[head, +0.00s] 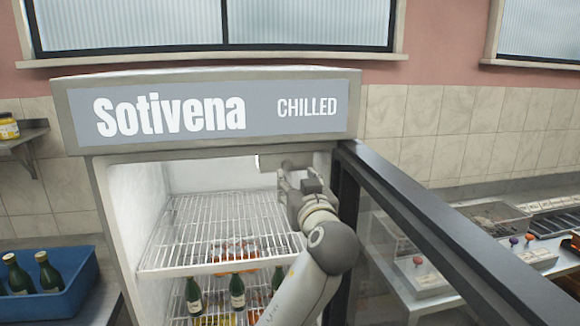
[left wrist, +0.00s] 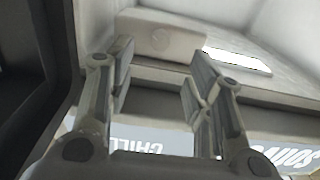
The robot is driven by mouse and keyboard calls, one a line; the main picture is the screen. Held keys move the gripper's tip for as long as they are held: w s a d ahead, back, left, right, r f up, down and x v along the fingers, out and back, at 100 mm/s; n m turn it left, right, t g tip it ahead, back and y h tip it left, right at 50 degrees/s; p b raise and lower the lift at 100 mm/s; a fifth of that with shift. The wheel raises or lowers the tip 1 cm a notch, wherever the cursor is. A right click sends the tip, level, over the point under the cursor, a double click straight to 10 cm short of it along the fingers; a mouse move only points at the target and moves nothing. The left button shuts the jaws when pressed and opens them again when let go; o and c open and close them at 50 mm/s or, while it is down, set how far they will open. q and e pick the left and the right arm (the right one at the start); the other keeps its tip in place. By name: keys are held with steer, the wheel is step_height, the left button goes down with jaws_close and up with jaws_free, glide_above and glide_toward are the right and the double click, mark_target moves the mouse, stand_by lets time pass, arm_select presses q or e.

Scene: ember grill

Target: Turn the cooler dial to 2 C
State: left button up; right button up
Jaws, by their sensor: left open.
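The cooler (head: 220,72) has its door swung open to the right. My left gripper (head: 296,172) is inside its upper opening, near the ceiling and the right wall. In the left wrist view the left gripper (left wrist: 158,90) is open, with nothing between its fingers. The housing is apart from the fingers. No marks or setting can be read. In the head view my gripper and arm cover that area. My right gripper is not in view.
The open door (head: 430,225) stands close right of my arm. A wire shelf (head: 190,235) lies below the gripper, with bottles (head: 237,292) under it. A bright lamp strip (left wrist: 238,60) is beside the housing. A blue crate (head: 60,305) with bottles stands at left.

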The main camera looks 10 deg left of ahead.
mark_target(288, 168)
arm_select(q)
steer(key=p+x, duration=0.3)
steer(key=x, duration=0.4)
steer(key=shift+w+a, duration=0.15)
steer(key=shift+w, duration=0.05)
steer(key=shift+w+a, duration=0.15)
steer(key=shift+w, duration=0.3)
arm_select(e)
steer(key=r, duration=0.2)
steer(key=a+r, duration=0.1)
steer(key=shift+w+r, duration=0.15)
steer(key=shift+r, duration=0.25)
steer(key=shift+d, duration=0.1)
arm_select(q)
steer(key=shift+c, duration=0.6)
steer(key=c, duration=0.9)
steer(key=shift+f+m, duration=0.15)
steer(key=shift+m, duration=0.45)
steer(key=shift+m+b, duration=0.3)
steer(key=shift+m, duration=1.3)
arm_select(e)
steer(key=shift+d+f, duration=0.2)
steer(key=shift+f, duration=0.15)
